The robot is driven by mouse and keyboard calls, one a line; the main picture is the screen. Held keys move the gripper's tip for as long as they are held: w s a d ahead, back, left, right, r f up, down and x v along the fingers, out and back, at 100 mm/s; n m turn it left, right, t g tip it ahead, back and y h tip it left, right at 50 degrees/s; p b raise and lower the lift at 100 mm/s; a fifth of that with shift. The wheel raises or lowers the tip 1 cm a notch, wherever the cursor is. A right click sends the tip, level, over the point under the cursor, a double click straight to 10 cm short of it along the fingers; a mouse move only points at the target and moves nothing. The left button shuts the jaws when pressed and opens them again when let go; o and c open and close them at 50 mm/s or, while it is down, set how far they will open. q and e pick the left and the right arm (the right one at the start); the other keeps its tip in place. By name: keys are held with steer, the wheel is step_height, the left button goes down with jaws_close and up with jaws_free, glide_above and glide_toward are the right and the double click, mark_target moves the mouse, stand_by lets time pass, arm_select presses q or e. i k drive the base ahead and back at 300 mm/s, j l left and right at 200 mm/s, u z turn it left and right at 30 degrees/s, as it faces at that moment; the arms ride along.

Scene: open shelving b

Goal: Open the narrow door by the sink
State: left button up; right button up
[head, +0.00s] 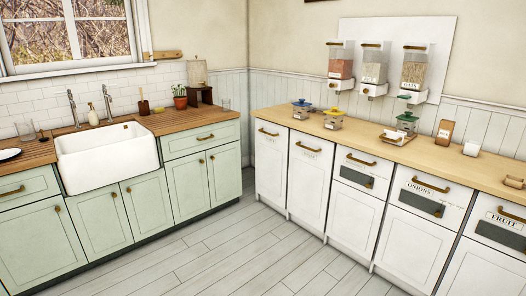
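The white sink (108,158) is set into a wooden counter above pale green cabinets. Two narrow green doors, a left one (98,226) and a right one (143,206), sit under it with small brass knobs. Right of the sink, another pair of narrow green doors, left (186,188) and right (225,174), stands below a drawer (200,139). A wider green door (38,248) is at the left. All these doors look shut. I cannot tell which one the task means. Neither of my grippers is in view.
Tall narrow white doors (270,170) and labelled drawers (432,194) line the right wall under a wooden counter (345,135) with jars. A potted plant (180,96) stands on the sink counter. The grey plank floor (215,255) between the cabinet rows is clear.

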mark_target(186, 176)
steer(key=i+u, duration=0.15)
steer(key=i, duration=0.35)
steer(key=i+u, duration=0.2)
steer(key=i, duration=0.3)
steer(key=i+l+u, duration=0.15)
steer(key=i, duration=0.4)
steer(key=i+l+u, duration=0.15)
steer(key=i, duration=0.35)
steer(key=i+l+u, duration=0.2)
steer(key=i, duration=0.25)
